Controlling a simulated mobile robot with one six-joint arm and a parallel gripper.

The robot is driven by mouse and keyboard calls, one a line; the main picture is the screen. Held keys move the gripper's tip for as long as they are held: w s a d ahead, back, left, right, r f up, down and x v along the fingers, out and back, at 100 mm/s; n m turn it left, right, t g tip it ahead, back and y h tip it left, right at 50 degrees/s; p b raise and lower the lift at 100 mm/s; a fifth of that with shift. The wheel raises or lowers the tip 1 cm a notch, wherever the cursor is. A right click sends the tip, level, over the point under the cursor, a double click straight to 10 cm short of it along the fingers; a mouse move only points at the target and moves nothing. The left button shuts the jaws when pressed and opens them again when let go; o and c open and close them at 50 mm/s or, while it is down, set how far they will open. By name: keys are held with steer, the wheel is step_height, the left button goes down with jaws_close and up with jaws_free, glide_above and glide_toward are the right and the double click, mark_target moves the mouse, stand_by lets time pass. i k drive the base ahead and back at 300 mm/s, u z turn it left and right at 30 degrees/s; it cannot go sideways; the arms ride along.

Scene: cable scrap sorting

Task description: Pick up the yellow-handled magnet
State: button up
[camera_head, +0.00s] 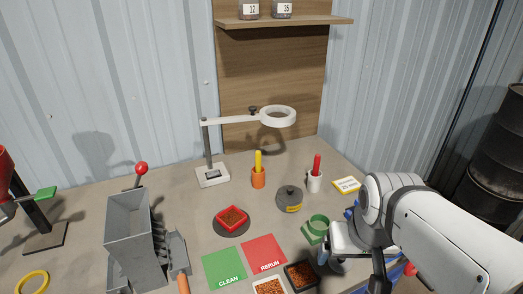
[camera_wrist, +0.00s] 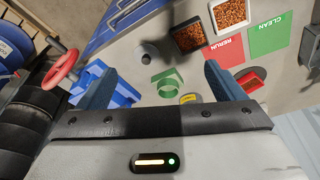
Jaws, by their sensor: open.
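I cannot make out the magnet in the wrist view. My gripper (camera_wrist: 160,88) is open and empty in the wrist view, its two dark blue fingers wide apart. It is over the right front of the table, far to the right of the magnet and nearer to me. In the head view my arm hides much of that corner.
A white cup with a red handle (camera_head: 316,165) and a dark round weight (camera_head: 289,198) stand right of the magnet. A lamp (camera_head: 211,175) stands behind left. A red tray (camera_head: 232,217), green mat (camera_head: 224,269), red mat (camera_head: 264,253) and green holder (camera_head: 316,229) lie nearer me.

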mark_target(257, 153)
steer(key=z, duration=0.1)
steer(key=k, duration=0.55)
steer(key=u, duration=2.75)
steer(key=k, duration=0.9)
steer(key=z, duration=1.85)
steer(key=i, duration=1)
steer(key=u, duration=0.1)
